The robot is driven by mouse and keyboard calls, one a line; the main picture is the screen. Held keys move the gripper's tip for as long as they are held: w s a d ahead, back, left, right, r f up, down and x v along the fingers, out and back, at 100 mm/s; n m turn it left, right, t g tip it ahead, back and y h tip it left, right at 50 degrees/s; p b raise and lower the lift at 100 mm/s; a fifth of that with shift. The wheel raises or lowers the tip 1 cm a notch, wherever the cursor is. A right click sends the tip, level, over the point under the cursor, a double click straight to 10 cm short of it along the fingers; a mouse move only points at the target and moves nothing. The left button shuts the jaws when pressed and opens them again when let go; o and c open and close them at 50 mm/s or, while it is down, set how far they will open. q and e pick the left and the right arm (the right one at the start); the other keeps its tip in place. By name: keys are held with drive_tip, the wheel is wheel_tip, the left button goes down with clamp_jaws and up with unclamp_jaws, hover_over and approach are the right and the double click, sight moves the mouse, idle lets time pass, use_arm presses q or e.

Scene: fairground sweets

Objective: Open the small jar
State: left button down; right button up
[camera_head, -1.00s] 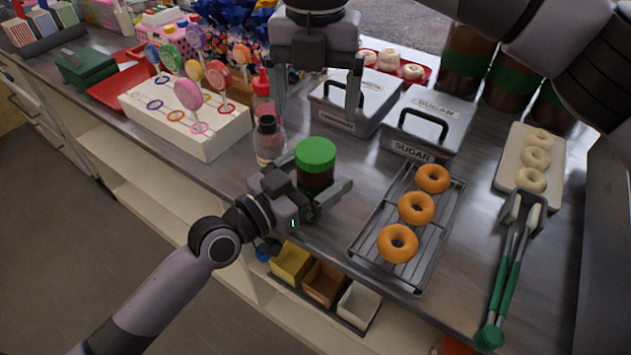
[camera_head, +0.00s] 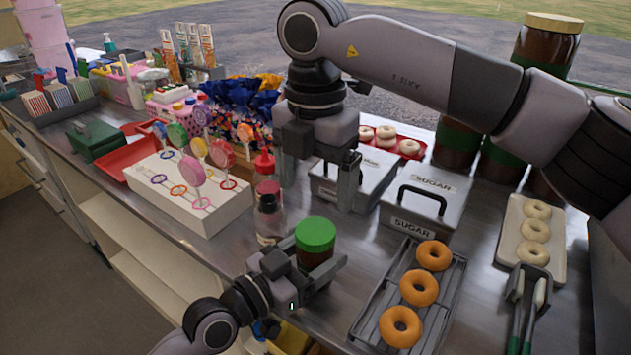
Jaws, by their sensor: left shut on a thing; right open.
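The small jar (camera_head: 313,258) is dark brown with a green lid (camera_head: 315,234). It stands upright near the counter's front edge, and the lid is on it. My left gripper (camera_head: 318,272) is shut around the jar's body, below the lid. My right gripper (camera_head: 319,190) points down above and slightly behind the jar. Its fingers are apart and empty, and they do not appear to touch the lid. The jar's lower part is hidden by my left gripper.
A rack of doughnuts (camera_head: 372,328) is to the right. Two sugar tins (camera_head: 424,208) stand behind. A lollipop stand (camera_head: 215,217) is at the left. Tongs (camera_head: 522,305) lie at far right.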

sight(315, 229)
wheel_tip(315, 229, down, 8)
drive_tip(key=shift+r, duration=0.1)
idle(0.4)
